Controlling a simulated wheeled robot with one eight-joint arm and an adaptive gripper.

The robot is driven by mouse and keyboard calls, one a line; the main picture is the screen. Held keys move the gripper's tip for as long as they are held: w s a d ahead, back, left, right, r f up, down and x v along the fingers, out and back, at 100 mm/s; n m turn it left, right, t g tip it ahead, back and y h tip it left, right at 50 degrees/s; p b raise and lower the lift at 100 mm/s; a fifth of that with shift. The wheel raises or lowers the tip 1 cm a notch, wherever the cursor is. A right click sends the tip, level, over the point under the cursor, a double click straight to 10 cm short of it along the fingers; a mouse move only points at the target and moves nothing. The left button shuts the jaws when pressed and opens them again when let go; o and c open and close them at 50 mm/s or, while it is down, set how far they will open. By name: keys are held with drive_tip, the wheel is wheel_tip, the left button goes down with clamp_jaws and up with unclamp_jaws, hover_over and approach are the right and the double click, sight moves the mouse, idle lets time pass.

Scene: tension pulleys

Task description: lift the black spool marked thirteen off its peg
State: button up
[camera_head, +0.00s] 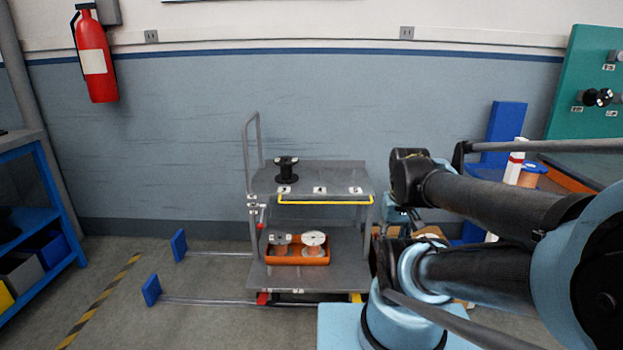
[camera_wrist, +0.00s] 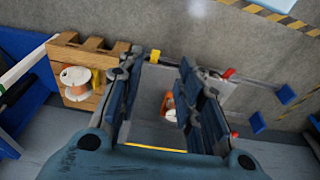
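A black spool (camera_head: 597,97) sits on the green peg board (camera_head: 585,60) at the far right of the head view. Another black spool (camera_head: 286,170) stands upright on the top shelf of the grey cart (camera_head: 330,174). The numbers on the small white labels are too small to read, so I cannot tell which spool is marked thirteen. My gripper (camera_wrist: 158,75) is open in the wrist view, with nothing between its fingers. It is over the cart's right side, well apart from the board. My arm hides much of it in the head view.
An orange tray (camera_head: 297,257) with white-flanged copper spools is on the cart's lower shelf. A wooden crate (camera_wrist: 85,65) with a spool stands beside the cart. A blue-topped spool (camera_head: 531,169) is at the right. Blue shelving (camera_head: 40,230) stands left; floor between is mostly clear.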

drive_tip(key=shift+w+a, duration=0.2)
